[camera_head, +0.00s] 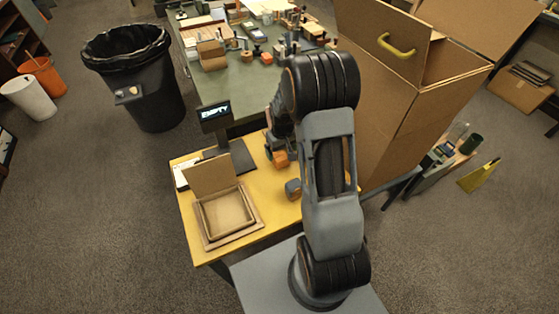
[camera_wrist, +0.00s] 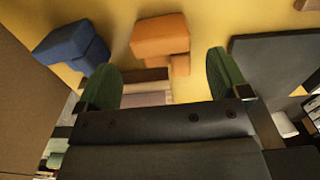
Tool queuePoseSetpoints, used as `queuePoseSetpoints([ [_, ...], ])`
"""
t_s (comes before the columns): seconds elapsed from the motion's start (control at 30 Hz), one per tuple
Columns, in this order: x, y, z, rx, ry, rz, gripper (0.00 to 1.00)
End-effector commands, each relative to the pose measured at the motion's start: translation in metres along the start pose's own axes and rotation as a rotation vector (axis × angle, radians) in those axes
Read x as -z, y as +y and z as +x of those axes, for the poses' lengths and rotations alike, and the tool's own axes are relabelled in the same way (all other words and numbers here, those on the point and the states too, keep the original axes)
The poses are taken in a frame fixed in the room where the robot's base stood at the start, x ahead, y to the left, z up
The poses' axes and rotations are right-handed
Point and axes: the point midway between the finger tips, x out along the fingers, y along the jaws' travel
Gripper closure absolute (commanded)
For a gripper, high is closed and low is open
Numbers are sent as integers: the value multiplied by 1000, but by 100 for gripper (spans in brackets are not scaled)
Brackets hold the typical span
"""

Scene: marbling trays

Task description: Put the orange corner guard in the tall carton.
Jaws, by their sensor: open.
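The orange corner guard (camera_head: 281,159) sits on the yellow table, close to my gripper in the head view. In the wrist view the orange corner guard (camera_wrist: 160,37) lies just beyond the two green fingertips, in line with the gap between them. My gripper (camera_wrist: 163,80) is open, with nothing held between the fingers. In the head view my arm partly hides it. The tall carton (camera_head: 385,115) stands right of the table with its top flaps open; its inside floor is hidden. A brown wall, probably the carton (camera_wrist: 28,110), fills the left of the wrist view.
A blue block (camera_wrist: 72,45) lies left of the orange guard in the wrist view. A dark scale base (camera_head: 230,158) with a display stands left of the gripper.

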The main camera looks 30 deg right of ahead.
Motion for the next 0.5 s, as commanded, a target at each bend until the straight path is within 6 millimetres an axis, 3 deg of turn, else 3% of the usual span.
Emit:
queuePoseSetpoints([
  [0.17, 0, -1, 11, 1, -3, 0, 6],
  [0.5, 0, -2, 51, 0, -1, 0, 6],
])
